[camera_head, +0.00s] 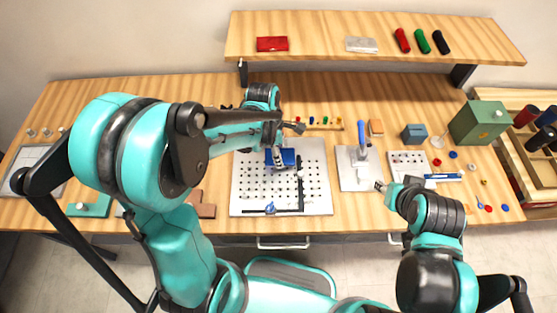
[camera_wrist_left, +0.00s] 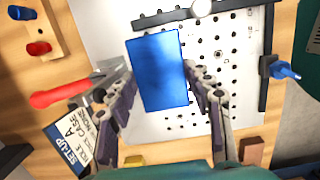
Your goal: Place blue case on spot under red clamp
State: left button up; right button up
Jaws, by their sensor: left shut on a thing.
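The blue case (camera_wrist_left: 157,70) is a flat blue rectangle between the two fingers of my left gripper (camera_wrist_left: 160,82) in the left wrist view. In the head view the case (camera_head: 287,156) shows beside the left gripper (camera_head: 278,160), above the white perforated plate (camera_head: 243,205). I cannot tell whether the case touches the plate. The red clamp's handle (camera_wrist_left: 58,95) and metal body lie left of the case in the wrist view; in the head view my left arm appears to hide it. My right gripper (camera_head: 384,187) is low, near the second plate; its jaws are too small to read.
Black bars (camera_head: 301,185) edge the perforated plate, with a blue knob (camera_head: 270,208) at the front. A blue-handled clamp (camera_head: 362,140) stands on another plate. A set-up card (camera_wrist_left: 70,140) lies left in the wrist view. A green box (camera_head: 478,122) stands at right.

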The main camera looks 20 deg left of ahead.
pick_arm(q)
jog(key=shift+f+b, duration=0.75)
jog(key=shift+f, duration=1.3)
jog(key=o, duration=0.9)
jog(key=shift+f, duration=0.15)
